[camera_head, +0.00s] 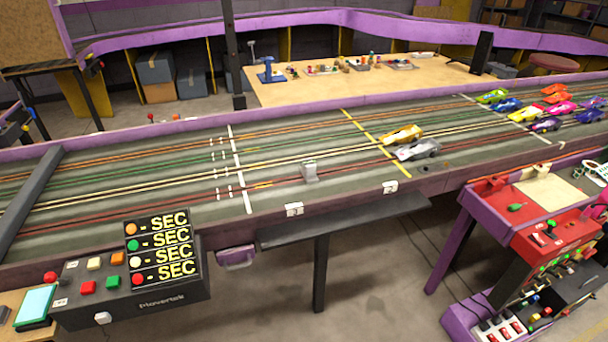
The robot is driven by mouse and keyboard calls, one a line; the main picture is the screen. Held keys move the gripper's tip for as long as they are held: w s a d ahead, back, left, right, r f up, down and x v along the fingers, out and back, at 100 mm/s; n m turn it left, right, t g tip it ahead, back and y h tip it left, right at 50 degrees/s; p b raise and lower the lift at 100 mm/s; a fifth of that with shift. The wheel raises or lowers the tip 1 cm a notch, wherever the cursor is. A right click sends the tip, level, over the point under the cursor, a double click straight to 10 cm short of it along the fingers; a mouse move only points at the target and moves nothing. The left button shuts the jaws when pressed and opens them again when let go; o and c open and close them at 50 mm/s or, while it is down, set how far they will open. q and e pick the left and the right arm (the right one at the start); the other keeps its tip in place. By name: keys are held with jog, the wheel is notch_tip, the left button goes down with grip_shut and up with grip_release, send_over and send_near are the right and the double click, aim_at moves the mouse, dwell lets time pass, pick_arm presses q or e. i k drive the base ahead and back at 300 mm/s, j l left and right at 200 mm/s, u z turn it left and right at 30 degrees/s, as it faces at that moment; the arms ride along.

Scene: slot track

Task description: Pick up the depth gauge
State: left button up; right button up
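Neither of my grippers is in view.
A silver car (418,150) and a gold car (402,134) sit by the yellow line, with several more cars farther right. A dark shelf (340,220) runs along the track's front. A black timer console (135,285) stands at front left, a red tool cart (550,235) at right.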

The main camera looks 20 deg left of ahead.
aim_at(308, 168)
jog(key=k+u, duration=0.15)
jog(key=u, duration=0.95)
jog(key=l+u, duration=0.2)
jog(key=u, duration=0.2)
jog(key=l+u, duration=0.35)
jog(key=l, duration=1.65)
